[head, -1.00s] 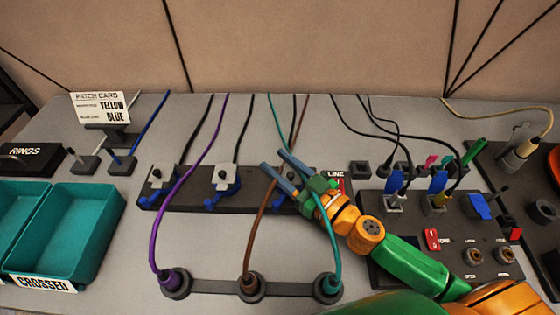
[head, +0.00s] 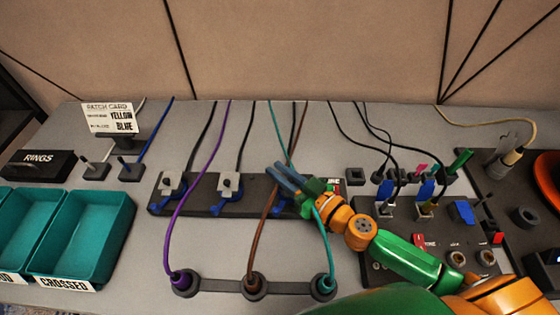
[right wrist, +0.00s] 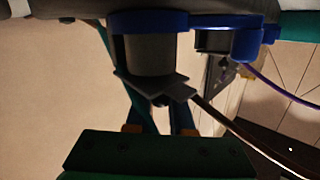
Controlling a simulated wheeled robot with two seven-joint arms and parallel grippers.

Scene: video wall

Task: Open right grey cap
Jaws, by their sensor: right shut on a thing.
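My right gripper (head: 275,169) reaches over the right end of the dark bar (head: 205,208) in the head view. It hides most of the right grey cap there. In the right wrist view this grey cap (right wrist: 150,57) is a short cylinder with a flat tab, beside a blue hinge part (right wrist: 150,21). The gripper's blue fingers reach the tab from below and are shut on it. The cap's opening angle cannot be told. Two other grey caps, the left one (head: 172,184) and the middle one (head: 229,184), sit on the bar with blue parts. My left gripper is not in view.
Purple, brown and teal cables rise from a three-socket strip (head: 218,288) in front of the bar, close to my right arm. A panel with switches and plugs (head: 400,235) stands to the right. Teal trays (head: 85,235) are at the left.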

